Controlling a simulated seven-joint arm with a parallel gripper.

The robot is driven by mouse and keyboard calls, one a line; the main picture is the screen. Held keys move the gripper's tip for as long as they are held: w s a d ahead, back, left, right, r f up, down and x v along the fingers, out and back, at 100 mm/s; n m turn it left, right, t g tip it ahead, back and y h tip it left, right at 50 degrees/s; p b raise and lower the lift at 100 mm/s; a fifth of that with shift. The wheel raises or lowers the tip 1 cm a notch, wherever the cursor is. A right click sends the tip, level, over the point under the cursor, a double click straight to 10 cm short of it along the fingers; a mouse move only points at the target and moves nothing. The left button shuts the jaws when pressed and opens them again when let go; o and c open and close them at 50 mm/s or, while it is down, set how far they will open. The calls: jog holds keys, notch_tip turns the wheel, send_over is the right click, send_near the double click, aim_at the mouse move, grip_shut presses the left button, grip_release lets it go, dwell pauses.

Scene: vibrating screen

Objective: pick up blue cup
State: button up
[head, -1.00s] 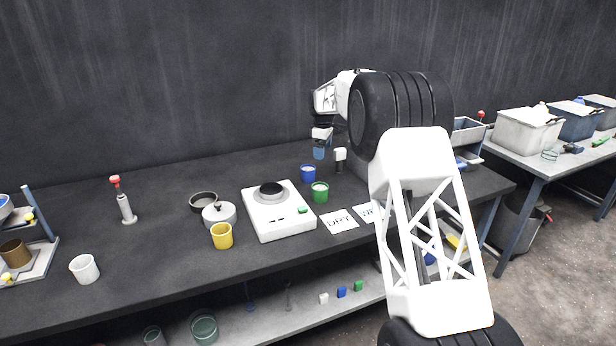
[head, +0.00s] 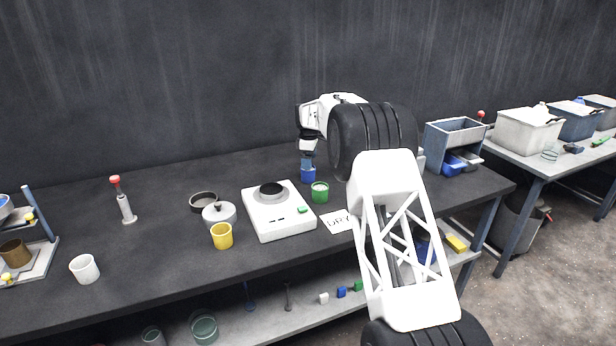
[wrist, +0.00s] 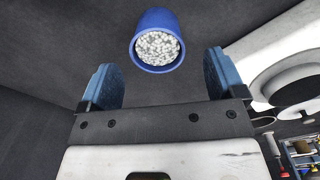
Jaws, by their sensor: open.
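The blue cup (head: 308,175) stands on the dark bench, right of the white hotplate and behind the green cup (head: 320,192). In the wrist view the blue cup (wrist: 158,42) is filled with pale granules. It lies ahead of and between the two blue fingers, not clasped by them. My gripper (wrist: 160,80) is open and empty. In the head view my gripper (head: 307,160) is right at the blue cup's top, and its fingers partly hide the rim.
The white hotplate (head: 278,222) stands left of the cups, with a yellow cup (head: 222,236) and a lidded pot (head: 219,213) beyond it. A paper card (head: 338,221) lies in front of the green cup. A grey-blue box unit (head: 437,150) stands at the right.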

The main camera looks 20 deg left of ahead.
aim_at(309, 173)
jog(key=shift+f, duration=0.9)
jog(key=shift+w+f, duration=0.15)
jog(key=shift+f, duration=1.2)
jog(key=shift+w+f, duration=0.1)
jog(key=shift+f, duration=1.2)
jog(key=c, duration=1.1)
jog(key=shift+o, duration=0.2)
jog(key=shift+r, duration=0.1)
notch_tip(309, 173, up, 10)
